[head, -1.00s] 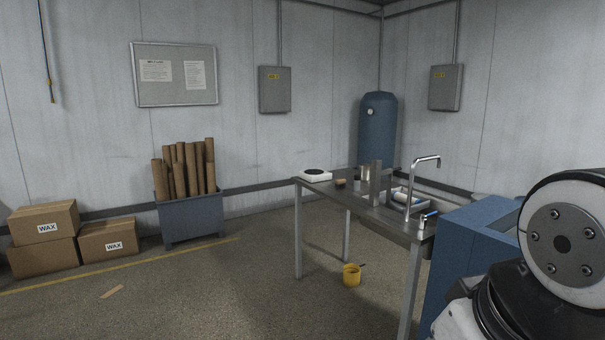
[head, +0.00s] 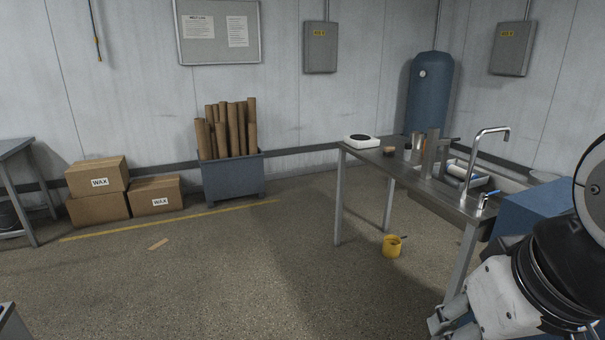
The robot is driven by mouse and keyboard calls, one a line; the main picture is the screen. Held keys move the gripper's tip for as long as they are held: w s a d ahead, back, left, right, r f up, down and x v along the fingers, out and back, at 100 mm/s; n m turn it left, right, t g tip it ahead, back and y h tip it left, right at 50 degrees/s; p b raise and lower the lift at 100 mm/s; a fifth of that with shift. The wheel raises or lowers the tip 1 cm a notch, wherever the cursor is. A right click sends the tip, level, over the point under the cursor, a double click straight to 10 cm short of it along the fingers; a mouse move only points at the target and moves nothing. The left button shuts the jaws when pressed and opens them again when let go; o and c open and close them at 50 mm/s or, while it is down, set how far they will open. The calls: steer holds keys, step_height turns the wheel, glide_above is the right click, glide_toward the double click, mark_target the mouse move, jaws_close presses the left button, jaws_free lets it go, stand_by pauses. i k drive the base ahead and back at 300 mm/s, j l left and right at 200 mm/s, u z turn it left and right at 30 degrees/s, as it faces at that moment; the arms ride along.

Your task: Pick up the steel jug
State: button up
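A small shiny metal vessel (head: 417,143), which looks like the steel jug, stands on the steel sink table (head: 372,163) toward its far side. A grey upright post (head: 431,160) stands just in front and hides part of it, so its handle and spout cannot be made out. My gripper (head: 437,322) is at the lower right, low in front of the table and well apart from the jug. Its fingers are partly cut off by the picture edge, and I cannot tell whether they are open.
On the table are a white hotplate (head: 362,141), a small brown item (head: 389,151) and a tall tap (head: 481,160). A yellow pot (head: 392,246) sits on the floor beneath. A blue cabinet (head: 528,206) stands at the right. The floor left of the table is mostly clear.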

mark_target(416, 137)
steer(key=i+l+u, duration=0.1)
steer(key=i, duration=1.85)
steer(key=i+z, duration=0.1)
steer(key=i, duration=0.6)
steer(key=i+j+z, duration=0.15)
steer(key=i, duration=0.5)
steer(key=i+j+z, duration=0.1)
steer(key=i, duration=0.6)
steer(key=i+z, duration=0.45)
steer(key=i, duration=0.2)
steer(key=i+j+z, duration=0.15)
steer(key=i+z, duration=0.35)
steer(key=i, duration=0.1)
